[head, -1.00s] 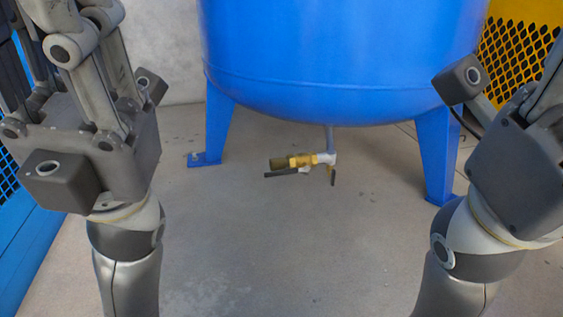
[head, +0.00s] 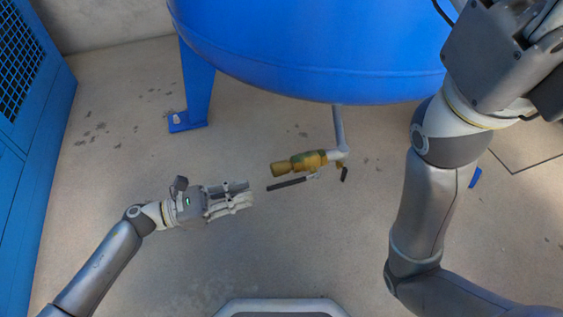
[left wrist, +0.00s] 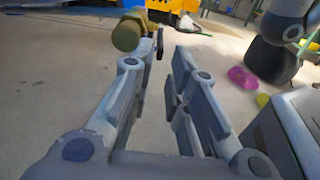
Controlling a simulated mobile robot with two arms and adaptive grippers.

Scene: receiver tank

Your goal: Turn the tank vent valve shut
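The tank vent valve is a brass fitting (head: 300,162) on a grey pipe (head: 338,128) under the blue tank (head: 310,55). Its long dark lever (head: 287,184) runs beside the brass body on the near side, apart from it. A second short dark piece (head: 344,174) hangs at the pipe end. My left gripper (head: 251,191) is open and empty, its fingers pointing right, just left of the lever and apart from it. In the left wrist view the brass end (left wrist: 127,33) shows beyond the left finger. My right gripper's housing (head: 495,55) is at the upper right; its fingertips are not visible.
A blue tank leg (head: 197,90) stands behind and left of the valve. A blue cabinet with mesh (head: 30,110) is at the far left. The floor around the valve is clear. In the left wrist view, a magenta object (left wrist: 242,77) lies on the floor.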

